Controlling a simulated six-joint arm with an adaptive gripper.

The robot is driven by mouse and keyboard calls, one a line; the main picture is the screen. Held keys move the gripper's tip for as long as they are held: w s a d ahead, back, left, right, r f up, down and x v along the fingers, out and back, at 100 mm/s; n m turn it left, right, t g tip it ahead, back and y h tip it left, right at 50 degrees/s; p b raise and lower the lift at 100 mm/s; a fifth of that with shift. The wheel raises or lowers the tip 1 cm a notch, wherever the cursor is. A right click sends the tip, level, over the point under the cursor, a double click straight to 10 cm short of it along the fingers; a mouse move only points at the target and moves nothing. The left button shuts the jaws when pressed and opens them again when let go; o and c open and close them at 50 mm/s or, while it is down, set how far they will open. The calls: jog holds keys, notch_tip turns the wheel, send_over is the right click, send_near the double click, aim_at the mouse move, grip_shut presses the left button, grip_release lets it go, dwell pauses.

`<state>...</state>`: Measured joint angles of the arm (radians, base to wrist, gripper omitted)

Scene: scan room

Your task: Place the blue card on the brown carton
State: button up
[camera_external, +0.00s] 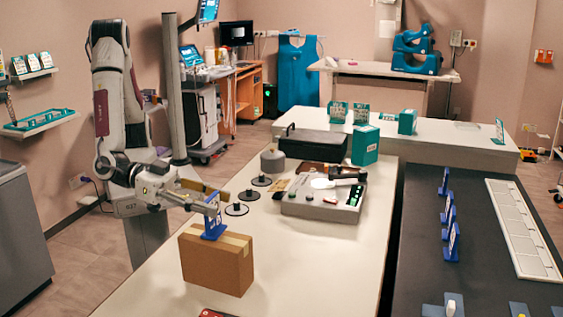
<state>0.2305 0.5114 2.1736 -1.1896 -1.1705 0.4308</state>
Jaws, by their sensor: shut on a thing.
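The brown carton (214,265) stands on the near left part of the pale table, with a strip of lighter tape along its top. The blue card (213,226) is upright at the top of the carton, with white marks on its face. My gripper (212,207) reaches in from the left and is shut on the upper part of the blue card. The card's lower edge appears to be at the carton's top, but I cannot tell whether it touches. Part of the card is hidden by the fingers.
A grey device (322,203) and several black discs on stems (248,194) stand behind the carton. A teal box (365,145) and a black case (313,142) are farther back. The table right of the carton is clear. A dark counter (425,230) holds other blue cards (453,241).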

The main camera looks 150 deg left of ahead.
jog(key=shift+f, duration=0.4)
jog(key=shift+f, duration=0.15)
jog(key=o, duration=1.5)
jog(key=shift+s+d+r, duration=0.1)
jog(key=shift+r, duration=0.1)
jog(key=shift+s+d+r, duration=0.15)
jog(key=shift+s+d, duration=0.25)
jog(key=shift+d, duration=0.1)
jog(key=shift+v, duration=5.25)
jog(key=shift+a, duration=0.1)
